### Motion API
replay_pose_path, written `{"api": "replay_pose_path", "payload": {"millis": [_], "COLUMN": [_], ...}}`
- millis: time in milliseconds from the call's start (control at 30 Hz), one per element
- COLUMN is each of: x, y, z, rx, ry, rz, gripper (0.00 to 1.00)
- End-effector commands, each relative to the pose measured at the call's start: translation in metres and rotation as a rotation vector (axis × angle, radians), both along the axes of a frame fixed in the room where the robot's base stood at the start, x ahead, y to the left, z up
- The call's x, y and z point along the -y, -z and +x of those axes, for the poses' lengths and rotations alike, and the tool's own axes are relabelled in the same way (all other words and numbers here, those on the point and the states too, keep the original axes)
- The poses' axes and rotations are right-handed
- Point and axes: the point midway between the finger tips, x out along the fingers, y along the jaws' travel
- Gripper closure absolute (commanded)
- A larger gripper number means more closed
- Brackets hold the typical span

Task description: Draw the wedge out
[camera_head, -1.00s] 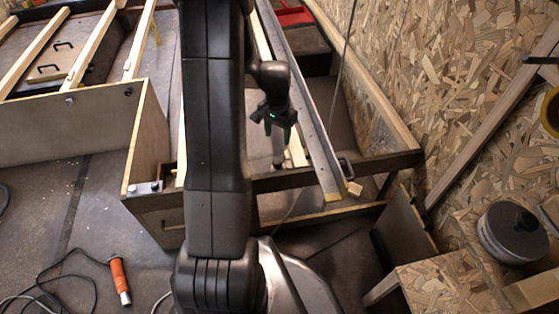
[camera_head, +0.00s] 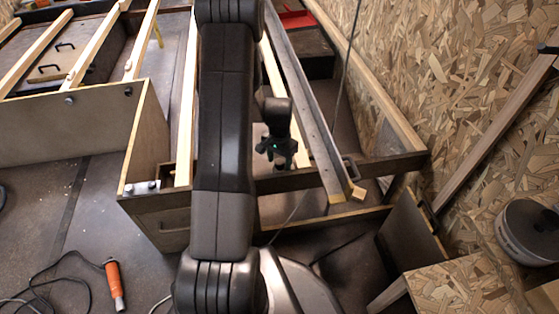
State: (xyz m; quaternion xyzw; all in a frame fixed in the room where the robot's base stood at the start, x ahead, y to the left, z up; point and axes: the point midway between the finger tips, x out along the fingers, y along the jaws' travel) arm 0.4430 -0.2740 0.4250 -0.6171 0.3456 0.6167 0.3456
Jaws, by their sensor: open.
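A small pale wooden piece, which looks like the wedge (camera_head: 357,193), sits at the near end of the long grey-topped beam (camera_head: 318,135), on its right side. A dark bracket or handle lies just behind it. My gripper (camera_head: 278,163) points downward to the left of that beam, above the dark cross rail (camera_head: 300,180). It is open, with nothing seen between its fingers, and apart from the wedge. My arm hides part of the frame behind it.
A chipboard wall (camera_head: 445,80) rises at the right. A round tin (camera_head: 530,232) stands on a wooden surface at lower right. An orange-handled tool (camera_head: 114,284) with a cable lies on the floor at left. A red tray (camera_head: 299,18) is at the back.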

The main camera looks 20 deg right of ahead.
Motion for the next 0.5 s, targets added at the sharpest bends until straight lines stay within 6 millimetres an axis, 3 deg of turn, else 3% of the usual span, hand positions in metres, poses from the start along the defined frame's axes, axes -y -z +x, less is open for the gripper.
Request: {"api": "replay_pose_path", "payload": {"millis": [67, 333, 500], "x": [0.0000, -0.0001, -0.0023], "y": [-0.0002, -0.0003, -0.0004], "z": [0.0000, -0.0001, 0.0006], "rx": [0.000, 0.000, -0.001], "ry": [0.000, 0.000, -0.001], "rz": [0.000, 0.000, 0.001], "gripper": [0.48, 0.99, 1.00]}}
